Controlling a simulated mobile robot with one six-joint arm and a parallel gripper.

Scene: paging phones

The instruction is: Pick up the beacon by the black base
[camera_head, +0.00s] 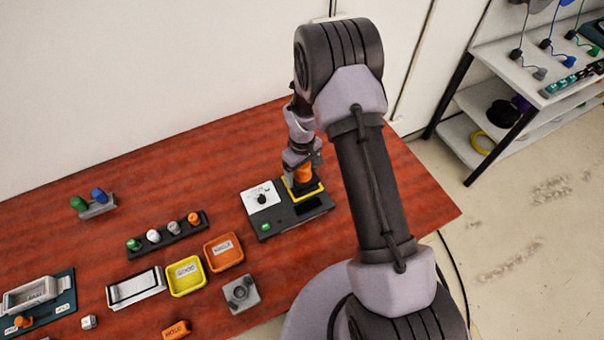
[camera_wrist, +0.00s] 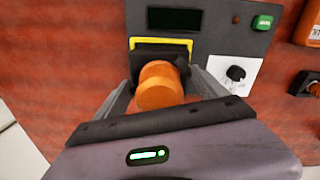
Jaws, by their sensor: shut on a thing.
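The beacon shows as an orange dome (camera_wrist: 160,84) between the two fingers of my gripper (camera_wrist: 162,78) in the wrist view. Its black base (camera_wrist: 160,54) shows just beyond the dome, and the fingers are shut on the beacon. The base is at a yellow-edged square spot on the dark grey panel box; I cannot tell whether it touches the box. In the head view the orange dome (camera_head: 303,172) is partly hidden below my wrist, over the right part of the box (camera_head: 288,218).
The box has a white dial plate (camera_head: 261,196), a green button (camera_head: 265,226) and a dark display. Left of it are orange (camera_head: 223,252) and yellow (camera_head: 186,276) trays, a rack of coloured knobs (camera_head: 168,234) and a grey block (camera_head: 240,293). Bare wood lies behind the box.

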